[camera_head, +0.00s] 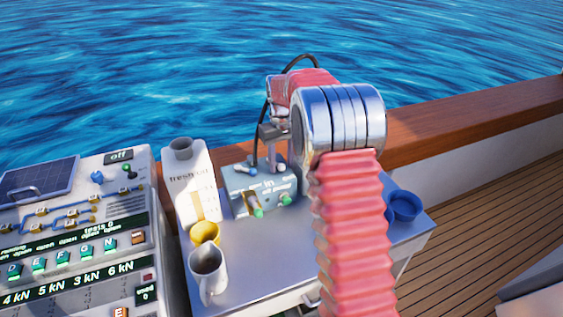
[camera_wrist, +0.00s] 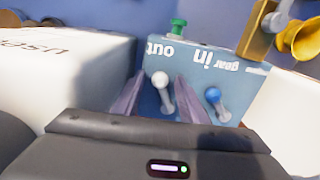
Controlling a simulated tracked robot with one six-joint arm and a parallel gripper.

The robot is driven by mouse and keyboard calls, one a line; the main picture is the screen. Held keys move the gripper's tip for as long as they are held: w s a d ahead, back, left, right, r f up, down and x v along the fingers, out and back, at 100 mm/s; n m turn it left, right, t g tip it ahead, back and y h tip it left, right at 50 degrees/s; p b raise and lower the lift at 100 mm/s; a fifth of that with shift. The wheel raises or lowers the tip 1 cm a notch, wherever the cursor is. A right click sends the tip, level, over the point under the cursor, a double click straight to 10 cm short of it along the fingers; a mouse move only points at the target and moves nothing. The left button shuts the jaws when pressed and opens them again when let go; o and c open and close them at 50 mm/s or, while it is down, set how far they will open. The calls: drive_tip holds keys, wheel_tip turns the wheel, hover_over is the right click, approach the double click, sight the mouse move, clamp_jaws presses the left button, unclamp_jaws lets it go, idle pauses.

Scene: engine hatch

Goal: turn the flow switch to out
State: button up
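A blue-grey box (camera_head: 240,183) with "in" and "oil pump" lettering stands on the worktop. In the wrist view the box (camera_wrist: 190,52) appears upside down, with the words "out", "in" and "gear". A lever with a white knob (camera_wrist: 160,79) sits below "out". A second lever with a blue knob (camera_wrist: 213,94) stands to its right. I cannot read which lever is labelled flow. My gripper (camera_wrist: 159,82) is open, one finger on each side of the white-knobbed lever, with a visible gap. In the head view my gripper (camera_head: 272,157) is over the box's rear, partly hidden by my arm.
A white carton marked "fresh oil" (camera_head: 183,182) stands left of the box. A yellow cup (camera_head: 205,233) and a white mug (camera_head: 207,268) are in front, and a blue cup (camera_head: 405,206) is at right. A control panel (camera_head: 80,240) fills the left; a wooden rail (camera_head: 460,118) runs behind.

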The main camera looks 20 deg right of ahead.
drive_tip(key=shift+c, duration=0.6)
clamp_jaws()
drive_tip(key=shift+d, duration=0.1)
drive_tip(key=shift+w+d+n, duration=0.3)
drive_tip(key=shift+d+n, duration=0.1)
drive_tip(key=shift+n, duration=0.65)
drive_tip(key=shift+w+d+n, duration=0.3)
drive_tip(key=shift+d+n, duration=0.05)
drive_tip(key=shift+n, duration=0.7)
drive_tip(key=shift+o, duration=0.6)
unclamp_jaws()
drive_tip(key=shift+s, duration=0.1)
